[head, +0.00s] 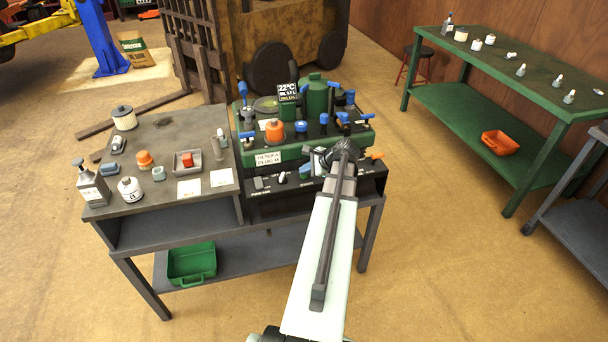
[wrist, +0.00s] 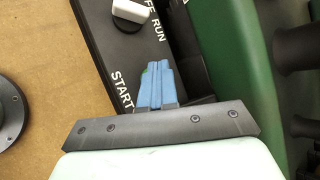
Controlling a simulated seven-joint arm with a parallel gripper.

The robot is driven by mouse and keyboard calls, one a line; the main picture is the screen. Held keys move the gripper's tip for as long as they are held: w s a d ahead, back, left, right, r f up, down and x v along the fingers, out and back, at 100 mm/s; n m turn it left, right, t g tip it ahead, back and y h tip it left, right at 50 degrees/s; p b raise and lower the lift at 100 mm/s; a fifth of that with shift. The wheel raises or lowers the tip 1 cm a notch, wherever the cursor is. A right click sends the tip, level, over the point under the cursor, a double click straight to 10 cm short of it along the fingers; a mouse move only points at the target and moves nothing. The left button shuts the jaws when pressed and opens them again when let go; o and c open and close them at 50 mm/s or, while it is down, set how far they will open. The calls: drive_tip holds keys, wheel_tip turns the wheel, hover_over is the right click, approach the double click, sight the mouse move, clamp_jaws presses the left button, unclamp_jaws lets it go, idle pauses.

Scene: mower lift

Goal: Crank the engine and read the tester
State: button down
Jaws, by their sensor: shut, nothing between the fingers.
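The engine (head: 318,150) is a green block with blue-handled parts and an orange cap, on the bench. A small dark display (head: 288,92) above it reads 22°C, with smaller lines I cannot read clearly. The black control panel (head: 262,184) runs along its front. A white-handled OFF/RUN switch (head: 282,177) is on it and also shows in the wrist view (wrist: 130,10). My gripper (head: 306,171) is shut and empty, its blue fingertips (wrist: 157,85) over the panel beside the START label (wrist: 121,92). A sliver of green (wrist: 146,71) shows beside the fingertips; they hide most of that spot, and contact cannot be told.
The bench's left top (head: 150,190) holds bottles, an oil filter, a tray with a red part and white cards. A green bin (head: 192,264) is on the lower shelf. A green table (head: 510,75) stands at right. Open floor lies between.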

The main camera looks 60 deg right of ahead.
sight(306, 176)
drive_tip(key=shift+r, duration=0.85)
drive_tip(key=shift+r, duration=0.15)
wheel_tip(306, 176, up, 5)
drive_tip(key=shift+f, duration=0.1)
idle(0.6)
idle(0.4)
